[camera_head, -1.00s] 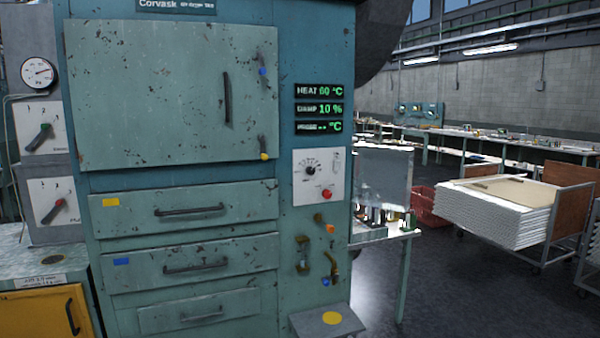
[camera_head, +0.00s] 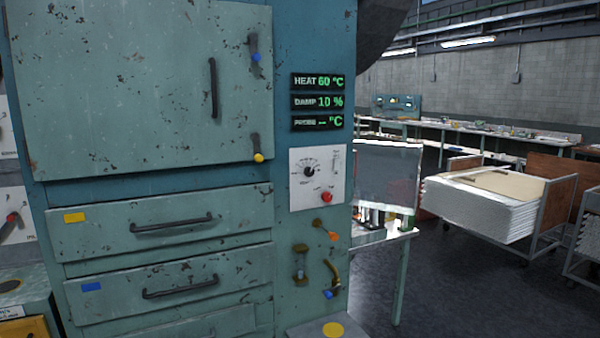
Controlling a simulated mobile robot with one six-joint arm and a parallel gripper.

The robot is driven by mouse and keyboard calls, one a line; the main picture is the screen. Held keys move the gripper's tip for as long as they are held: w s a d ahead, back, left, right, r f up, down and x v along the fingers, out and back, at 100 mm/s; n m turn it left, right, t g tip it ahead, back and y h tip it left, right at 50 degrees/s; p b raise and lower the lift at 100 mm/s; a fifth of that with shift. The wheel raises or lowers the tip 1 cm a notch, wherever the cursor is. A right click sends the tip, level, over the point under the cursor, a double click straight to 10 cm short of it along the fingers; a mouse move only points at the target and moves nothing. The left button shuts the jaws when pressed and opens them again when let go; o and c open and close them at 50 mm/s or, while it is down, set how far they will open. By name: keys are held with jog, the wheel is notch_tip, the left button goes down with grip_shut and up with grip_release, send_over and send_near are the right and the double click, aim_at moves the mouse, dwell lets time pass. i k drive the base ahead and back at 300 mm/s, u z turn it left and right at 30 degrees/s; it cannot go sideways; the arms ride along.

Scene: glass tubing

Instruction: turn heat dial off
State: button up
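The heat dial appears to be the small black knob (camera_head: 309,171) on a white panel (camera_head: 317,179) with a printed scale, on the right side of the teal cabinet. Its exact pointer setting is too small to read. A red button or lamp (camera_head: 327,197) sits below and right of it. Above, the heat display (camera_head: 318,81) reads 60 °C in green. My gripper is not in view.
The cabinet has a large door (camera_head: 140,90) and drawers with dark handles (camera_head: 172,223). Below the panel are small valves (camera_head: 332,280). A grey ledge with a yellow disc (camera_head: 333,330) juts out at the bottom. Open floor (camera_head: 455,290) lies to the right, before a cart of stacked sheets (camera_head: 480,205).

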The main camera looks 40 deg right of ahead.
aim_at(309, 171)
jog(key=z, duration=0.1)
jog(key=i, duration=1.1)
jog(key=z, duration=0.3)
